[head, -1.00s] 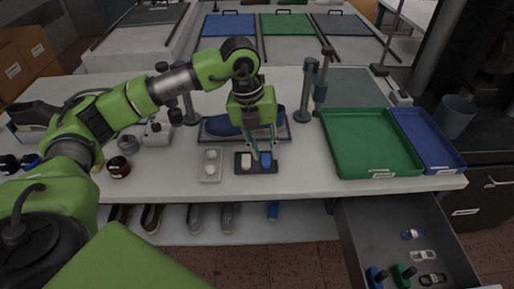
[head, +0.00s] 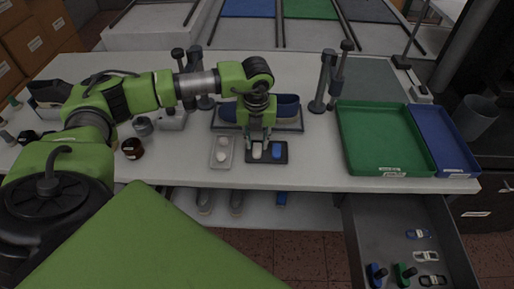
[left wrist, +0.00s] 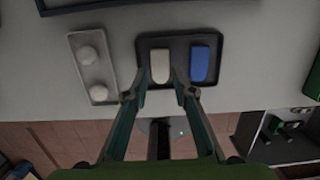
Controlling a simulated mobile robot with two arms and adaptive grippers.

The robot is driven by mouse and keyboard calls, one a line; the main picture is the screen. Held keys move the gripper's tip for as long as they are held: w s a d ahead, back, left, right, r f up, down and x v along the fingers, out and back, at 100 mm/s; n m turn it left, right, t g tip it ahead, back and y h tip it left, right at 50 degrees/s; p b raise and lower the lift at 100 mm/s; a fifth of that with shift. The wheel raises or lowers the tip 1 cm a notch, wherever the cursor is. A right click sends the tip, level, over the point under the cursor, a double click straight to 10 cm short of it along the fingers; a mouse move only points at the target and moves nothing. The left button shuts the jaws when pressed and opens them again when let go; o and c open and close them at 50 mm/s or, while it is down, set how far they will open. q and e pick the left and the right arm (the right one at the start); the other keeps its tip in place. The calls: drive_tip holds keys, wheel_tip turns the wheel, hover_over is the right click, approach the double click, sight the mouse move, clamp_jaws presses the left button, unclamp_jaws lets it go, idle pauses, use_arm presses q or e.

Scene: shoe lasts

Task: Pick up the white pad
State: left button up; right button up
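The white pad (head: 256,152) lies in a small black tray (head: 283,160), beside a blue pad (head: 276,151). In the left wrist view the white pad (left wrist: 160,65) stands upright in the picture, with the blue pad (left wrist: 200,63) to its right. My left gripper (head: 261,140) points down over the tray. In the left wrist view my left gripper (left wrist: 160,72) is open, with its fingertips either side of the white pad's lower end. I cannot tell whether they touch it. My right gripper is not in view.
A pale tray (head: 222,164) with two round white pieces sits left of the black tray. A blue shoe (head: 287,106) lies in a tray behind. A green tray (head: 385,172) and a blue tray (head: 457,171) stand at the right. An open drawer (head: 385,225) is below.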

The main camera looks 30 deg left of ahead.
sight(257, 149)
use_arm(q)
drive_tip(key=f, duration=0.3)
drive_tip(key=shift+w+a+f+p, duration=0.15)
drive_tip(key=shift+w+p, duration=0.1)
drive_tip(key=shift+p, duration=0.05)
drive_tip(key=c, duration=0.4)
